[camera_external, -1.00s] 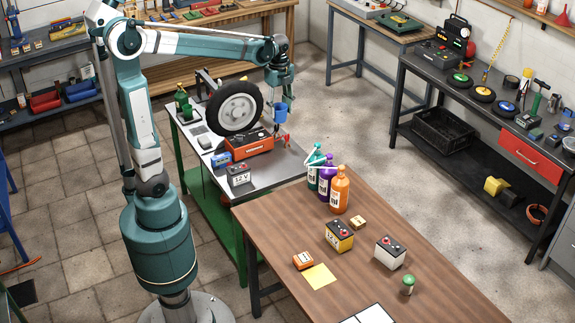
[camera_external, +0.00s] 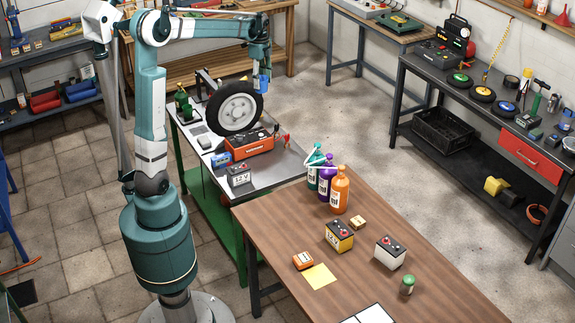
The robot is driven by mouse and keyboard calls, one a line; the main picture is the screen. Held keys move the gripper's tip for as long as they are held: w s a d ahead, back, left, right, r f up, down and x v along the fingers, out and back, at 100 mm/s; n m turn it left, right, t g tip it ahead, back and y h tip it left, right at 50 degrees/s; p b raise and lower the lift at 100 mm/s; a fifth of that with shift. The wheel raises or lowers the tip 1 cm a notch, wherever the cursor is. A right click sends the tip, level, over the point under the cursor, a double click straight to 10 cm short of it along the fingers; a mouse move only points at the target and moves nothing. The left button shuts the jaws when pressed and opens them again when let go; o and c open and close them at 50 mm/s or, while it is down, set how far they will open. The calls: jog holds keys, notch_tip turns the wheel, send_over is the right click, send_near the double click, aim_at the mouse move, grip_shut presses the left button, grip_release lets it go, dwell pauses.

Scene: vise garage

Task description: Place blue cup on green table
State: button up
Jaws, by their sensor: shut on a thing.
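The blue cup (camera_external: 263,86) is held in the air by my gripper (camera_external: 262,74), which is shut on it. In the picture the cup shows just right of the wheel's upper edge, apart from the tabletop. The green table (camera_external: 284,163) has green legs and a grey metal top. A bare strip of its top shows at its right and front, beside the red box. My gripper's fingers are small and partly hidden by the cup and the wrist.
On the green table stand a wheel (camera_external: 234,108), a red box (camera_external: 249,145), a 12V battery (camera_external: 239,176) and green bottles (camera_external: 183,103). The wooden table (camera_external: 290,222) in front carries several bottles and batteries.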

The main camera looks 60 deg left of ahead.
jog(key=s+a+f+n, duration=0.15)
jog(key=s+a, duration=0.35)
jog(key=a, duration=0.9)
jog(key=s+a+f+n, duration=0.1)
jog(key=s+a+n, duration=0.3)
jog(key=a, duration=1)
jog(key=s+a+f+n, duration=0.2)
jog(key=s+a, duration=0.4)
jog(key=a, duration=0.8)
notch_tip(320, 180, down, 25)
jog(key=shift+d+f+m, duration=0.15)
jog(key=shift+m, duration=0.2)
jog(key=shift+s, duration=0.1)
jog(key=shift+f, duration=3.1)
jog(key=shift+f+b, duration=0.3)
jog(key=shift+f, duration=1.55)
jog(key=shift+f, duration=0.15)
